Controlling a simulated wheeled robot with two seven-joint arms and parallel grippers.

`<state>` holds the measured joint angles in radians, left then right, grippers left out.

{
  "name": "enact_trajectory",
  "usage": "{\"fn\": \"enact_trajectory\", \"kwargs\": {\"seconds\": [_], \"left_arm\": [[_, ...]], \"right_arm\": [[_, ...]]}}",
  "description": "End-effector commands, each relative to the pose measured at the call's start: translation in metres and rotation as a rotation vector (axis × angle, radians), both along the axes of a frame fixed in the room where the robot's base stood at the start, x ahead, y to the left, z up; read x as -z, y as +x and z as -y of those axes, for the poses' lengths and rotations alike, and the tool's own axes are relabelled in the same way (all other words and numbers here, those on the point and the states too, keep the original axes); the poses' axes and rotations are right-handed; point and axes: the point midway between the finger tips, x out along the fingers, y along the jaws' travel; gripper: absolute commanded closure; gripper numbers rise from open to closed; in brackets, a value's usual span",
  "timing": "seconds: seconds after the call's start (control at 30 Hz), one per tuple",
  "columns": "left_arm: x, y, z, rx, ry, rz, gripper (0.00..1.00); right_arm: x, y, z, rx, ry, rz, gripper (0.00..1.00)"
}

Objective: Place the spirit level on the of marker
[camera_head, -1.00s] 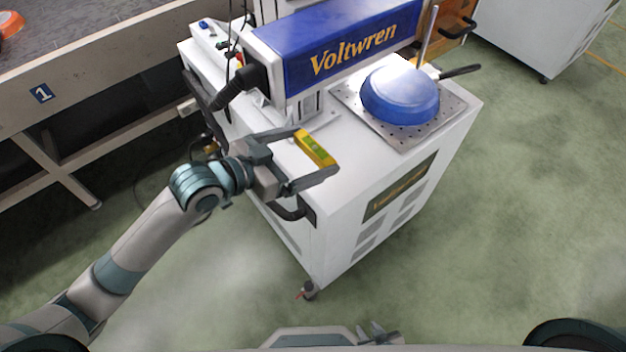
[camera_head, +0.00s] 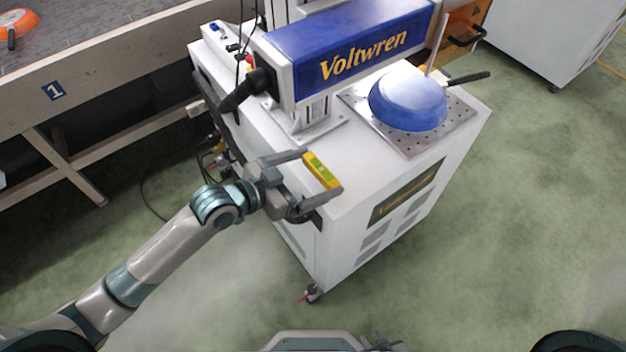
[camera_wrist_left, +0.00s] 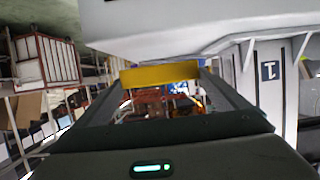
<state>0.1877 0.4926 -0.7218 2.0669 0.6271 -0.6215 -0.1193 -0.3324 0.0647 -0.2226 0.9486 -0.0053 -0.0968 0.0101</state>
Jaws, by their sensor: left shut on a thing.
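The spirit level is a short yellow bar with a green vial (camera_head: 321,170), and it shows edge-on in the wrist view (camera_wrist_left: 160,74). My left gripper (camera_head: 323,172) is shut on it, one finger at each end. The level appears over the near-left part of the white top of the marker (camera_head: 350,165); its exact height above that top is hard to tell. The marker is a white cabinet with a blue "Voltwren" head (camera_head: 345,55). Part of my right gripper (camera_head: 385,342) shows at the bottom edge of the head view, mostly cut off.
A blue pan (camera_head: 408,103) lies upside down on the perforated plate (camera_head: 405,148) on the marker. The marker's column stands behind the level. A conveyor (camera_head: 120,55) with an orange pan (camera_head: 12,24) is at the left. The near-left top is bare.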

Motion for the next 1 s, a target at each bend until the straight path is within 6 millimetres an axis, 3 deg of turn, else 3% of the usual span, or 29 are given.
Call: {"fn": "enact_trajectory", "kwargs": {"seconds": [0.3,0.87,0.9,1.0], "left_arm": [[0.033,0.000,0.000,-0.001,0.001,-0.003,0.34],[0.038,0.000,0.000,0.000,0.000,0.000,0.34],[0.038,0.000,0.000,0.000,0.001,-0.001,0.02],[0.038,0.000,0.000,0.000,0.001,-0.001,0.00]], "right_arm": [[0.000,-0.002,0.001,0.000,-0.001,-0.006,0.69],[0.001,0.001,0.000,0.000,0.000,0.001,0.69],[-0.001,0.003,-0.001,0.000,0.001,0.005,0.69],[-0.002,0.005,-0.001,0.000,0.002,0.011,0.69]]}}
